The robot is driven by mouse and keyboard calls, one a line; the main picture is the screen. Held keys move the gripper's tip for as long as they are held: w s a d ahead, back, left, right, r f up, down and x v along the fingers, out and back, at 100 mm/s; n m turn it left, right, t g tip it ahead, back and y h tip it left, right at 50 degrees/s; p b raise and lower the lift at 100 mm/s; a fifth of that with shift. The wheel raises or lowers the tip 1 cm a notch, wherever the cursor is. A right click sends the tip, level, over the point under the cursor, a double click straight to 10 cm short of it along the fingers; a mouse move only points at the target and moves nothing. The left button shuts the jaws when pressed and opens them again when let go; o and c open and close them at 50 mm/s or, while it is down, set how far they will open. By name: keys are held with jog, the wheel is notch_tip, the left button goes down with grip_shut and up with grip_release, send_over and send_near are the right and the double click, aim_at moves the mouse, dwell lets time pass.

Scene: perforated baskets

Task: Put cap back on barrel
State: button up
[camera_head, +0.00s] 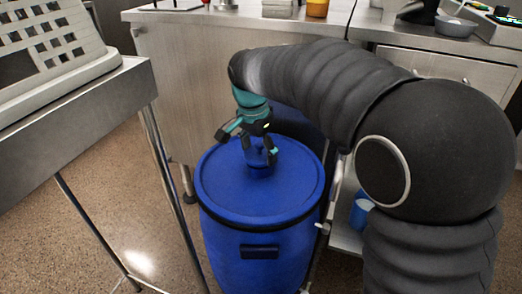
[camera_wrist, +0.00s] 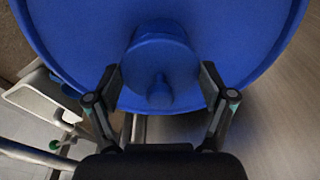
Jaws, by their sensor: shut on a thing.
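The blue barrel (camera_head: 222,205) stands upright on the floor in the middle of the head view, its wide round top facing up. In the wrist view the barrel top (camera_wrist: 75,40) fills the upper part. A small blue cap (camera_head: 259,171) with a narrower knob is at the middle of the barrel top; it also shows in the wrist view (camera_wrist: 160,55). My gripper (camera_head: 257,153) points down over the barrel and is shut on the cap, with a finger (camera_wrist: 160,87) on each side. I cannot tell whether the cap touches the barrel top.
A metal table (camera_head: 75,115) with a white perforated basket (camera_head: 50,45) stands at the left. A steel counter (camera_head: 185,75) is behind the barrel, and another counter (camera_head: 465,45) is at the right. A blue container (camera_head: 361,213) sits on a low shelf right of the barrel.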

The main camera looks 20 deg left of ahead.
jog(key=o, duration=1)
jog(key=shift+r+p, duration=1.1)
jog(key=shift+r, duration=2.4)
